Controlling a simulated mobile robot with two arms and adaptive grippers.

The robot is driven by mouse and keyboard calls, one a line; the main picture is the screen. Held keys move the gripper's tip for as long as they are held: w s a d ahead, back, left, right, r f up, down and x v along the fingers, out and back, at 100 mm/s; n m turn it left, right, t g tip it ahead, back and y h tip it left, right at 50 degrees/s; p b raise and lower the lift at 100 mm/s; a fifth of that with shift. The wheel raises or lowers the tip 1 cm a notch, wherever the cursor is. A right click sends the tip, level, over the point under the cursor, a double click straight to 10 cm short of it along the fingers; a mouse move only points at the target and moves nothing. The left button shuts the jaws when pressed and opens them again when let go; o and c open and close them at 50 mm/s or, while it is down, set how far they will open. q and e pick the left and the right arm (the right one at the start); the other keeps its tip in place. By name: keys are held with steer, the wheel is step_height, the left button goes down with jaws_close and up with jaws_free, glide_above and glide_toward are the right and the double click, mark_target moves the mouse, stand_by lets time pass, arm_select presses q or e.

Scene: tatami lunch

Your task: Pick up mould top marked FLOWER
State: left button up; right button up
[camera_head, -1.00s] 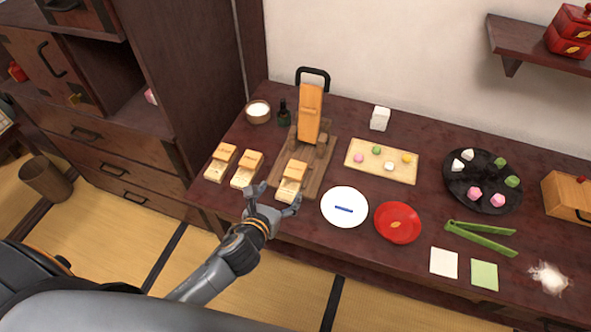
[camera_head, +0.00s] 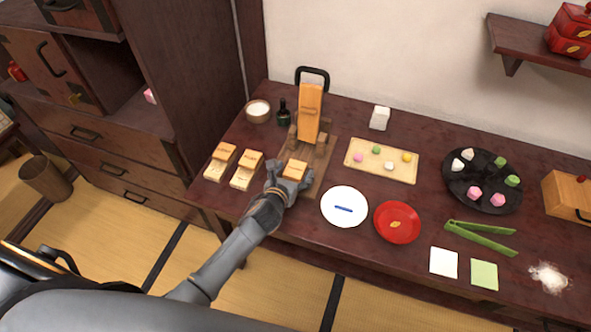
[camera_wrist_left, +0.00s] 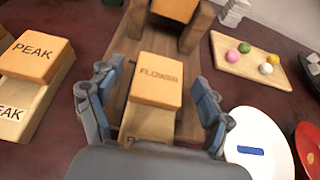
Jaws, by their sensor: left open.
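The mould top marked FLOWER (camera_wrist_left: 159,80) is an orange-brown wooden block lying on a paler mould base (camera_wrist_left: 149,124). In the head view the FLOWER top (camera_head: 295,168) shows at the front of the wooden press board (camera_head: 319,176). My left gripper (camera_head: 289,180) is open, and its fingers stand on both sides of the mould. In the left wrist view the gripper (camera_wrist_left: 154,104) has one finger left and one right of the block, with gaps between. My right gripper is not in view.
A mould marked PEAK (camera_wrist_left: 32,53) stands left of the gripper, with another mould (camera_head: 220,161) beyond it. The press lever (camera_head: 310,113) rises behind. A white plate (camera_head: 344,219) with a blue strip and a red plate (camera_head: 381,222) lie to the right.

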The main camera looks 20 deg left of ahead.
arm_select(q)
steer(key=c, duration=1.1)
steer(key=shift+c, duration=0.3)
steer(key=shift+r, duration=0.1)
